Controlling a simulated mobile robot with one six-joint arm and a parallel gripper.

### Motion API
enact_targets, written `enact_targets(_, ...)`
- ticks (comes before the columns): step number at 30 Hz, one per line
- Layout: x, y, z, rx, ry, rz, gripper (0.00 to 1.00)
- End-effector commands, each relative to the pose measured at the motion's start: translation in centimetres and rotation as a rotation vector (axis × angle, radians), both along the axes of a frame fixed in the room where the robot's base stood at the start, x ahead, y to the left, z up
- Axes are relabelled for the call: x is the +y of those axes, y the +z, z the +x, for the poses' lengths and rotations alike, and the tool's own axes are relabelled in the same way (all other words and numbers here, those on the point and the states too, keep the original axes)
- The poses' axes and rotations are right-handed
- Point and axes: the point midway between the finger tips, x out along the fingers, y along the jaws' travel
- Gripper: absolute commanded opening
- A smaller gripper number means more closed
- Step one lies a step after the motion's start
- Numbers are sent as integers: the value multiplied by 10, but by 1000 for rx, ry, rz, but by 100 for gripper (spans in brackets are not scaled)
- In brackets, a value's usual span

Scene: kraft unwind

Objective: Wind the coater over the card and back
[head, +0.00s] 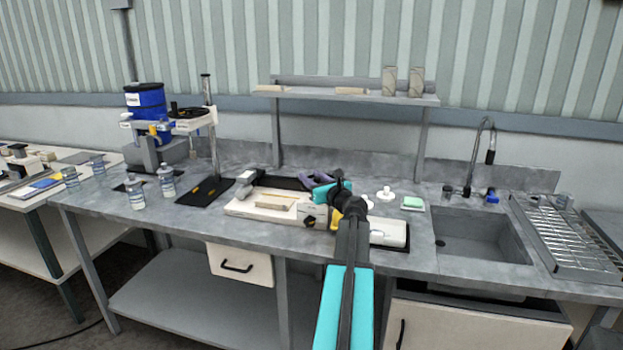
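The coater, a long low cream and white machine (241,209), lies on the grey bench in the middle of the head view. A pale flat piece (276,201), possibly the card, lies on its left part. A small dark knob or crank (310,222) shows on its front side. My gripper (334,216) is at the right half of the coater, with a yellow part showing near the dark knob. My teal and black arm covers much of that end. I cannot tell whether the fingers touch the coater or are open or shut.
Clear bottles (167,182) and a blue drum machine (146,101) stand to the left. A shelf (345,97) is behind the coater. A white fitting (385,193), a green-topped block (412,202) and a sink (482,237) are to the right. Bare bench lies in front of the bottles.

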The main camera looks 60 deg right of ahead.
Motion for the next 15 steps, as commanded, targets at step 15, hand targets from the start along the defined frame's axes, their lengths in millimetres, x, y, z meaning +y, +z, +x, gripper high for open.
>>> enact_targets(15,-1,0,0,0,-1,0,0)
